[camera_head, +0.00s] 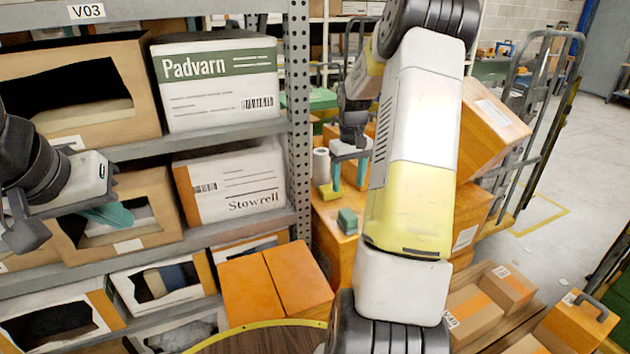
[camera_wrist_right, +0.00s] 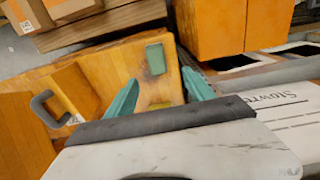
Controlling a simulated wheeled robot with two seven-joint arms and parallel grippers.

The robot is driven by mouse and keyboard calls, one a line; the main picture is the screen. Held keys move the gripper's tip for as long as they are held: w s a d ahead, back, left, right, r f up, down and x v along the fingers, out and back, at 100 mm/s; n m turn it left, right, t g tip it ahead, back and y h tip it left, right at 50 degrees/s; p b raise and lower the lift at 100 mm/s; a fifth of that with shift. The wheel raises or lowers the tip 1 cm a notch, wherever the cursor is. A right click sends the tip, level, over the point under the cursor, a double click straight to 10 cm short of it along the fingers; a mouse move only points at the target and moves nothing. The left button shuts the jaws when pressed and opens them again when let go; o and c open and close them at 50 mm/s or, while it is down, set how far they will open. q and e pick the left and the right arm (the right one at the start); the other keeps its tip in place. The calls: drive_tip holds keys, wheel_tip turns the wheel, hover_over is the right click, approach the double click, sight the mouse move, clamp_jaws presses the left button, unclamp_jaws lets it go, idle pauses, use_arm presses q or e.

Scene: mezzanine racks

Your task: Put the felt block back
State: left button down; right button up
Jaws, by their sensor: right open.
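A small green block (camera_head: 347,221), likely the felt block, lies on the orange wooden top (camera_head: 326,236) beyond my right arm. It also shows in the right wrist view (camera_wrist_right: 156,58), past and between the teal fingertips. My right gripper (camera_head: 349,182) is open and empty, pointing down over that top, apart from the green block. A yellow piece (camera_head: 330,193) lies near its fingers, partly hidden in the right wrist view. My left gripper (camera_head: 108,215) is at the left edge before the shelves; its teal fingers overlap, so its opening is unclear.
A white roll (camera_head: 321,165) stands beside my right gripper. The shelf rack (camera_head: 299,120) on the left holds a Padvarn box (camera_head: 216,80), a Stowrell box (camera_head: 232,181) and open bins. Orange cartons (camera_head: 275,282) stand in front. A cart (camera_head: 545,120) is at right, with clear floor beyond.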

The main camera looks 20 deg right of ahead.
drive_tip(key=s+a+r+t, duration=0.2)
drive_tip(key=s+a+r, duration=0.35)
drive_tip(key=r, duration=0.25)
drive_tip(key=s+a+r+t, duration=0.1)
drive_tip(key=s+a+r, duration=0.4)
drive_tip(key=a+r, duration=0.25)
drive_tip(key=s+a+r+t+y, duration=0.1)
drive_tip(key=s+a, duration=0.3)
drive_tip(key=s, duration=0.3)
drive_tip(key=s+a+r+t+y, duration=0.1)
drive_tip(key=s+a+r+t, duration=0.1)
drive_tip(key=s, duration=0.5)
drive_tip(key=shift+s+a, duration=0.4)
drive_tip(key=shift+a, duration=0.45)
